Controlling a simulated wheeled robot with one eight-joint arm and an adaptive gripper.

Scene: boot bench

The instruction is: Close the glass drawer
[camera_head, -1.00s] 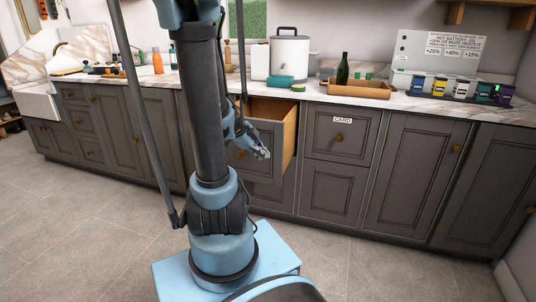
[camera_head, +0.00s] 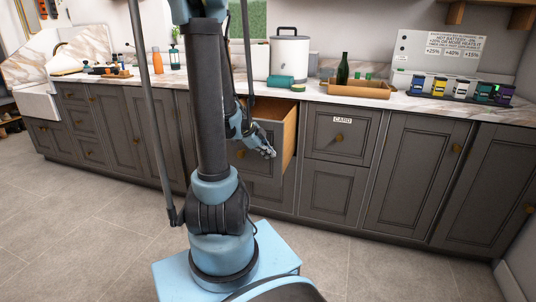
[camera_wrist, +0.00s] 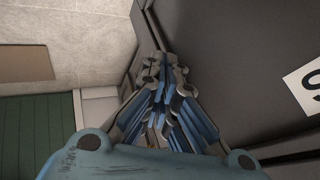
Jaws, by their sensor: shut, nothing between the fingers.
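A grey drawer (camera_head: 264,171) with a light wooden side stands pulled out of the counter, left of the drawer labelled "CARD". My arm covers part of its front, and no label on it is readable in the head view. A brass knob (camera_head: 241,154) shows beside my arm. My gripper (camera_head: 271,153) is shut and empty, in front of the drawer's front face; whether it touches cannot be told. In the wrist view, the closed fingers (camera_wrist: 166,95) lie near a dark grey panel (camera_wrist: 220,50), with a cut-off white label (camera_wrist: 307,86) showing an "S".
The "CARD" drawer (camera_head: 341,138) is shut. The counter above holds a white canister (camera_head: 289,62), a green bottle (camera_head: 343,70), a wooden tray (camera_head: 358,90) and several coloured containers at the right. The tiled floor (camera_head: 90,215) in front is clear.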

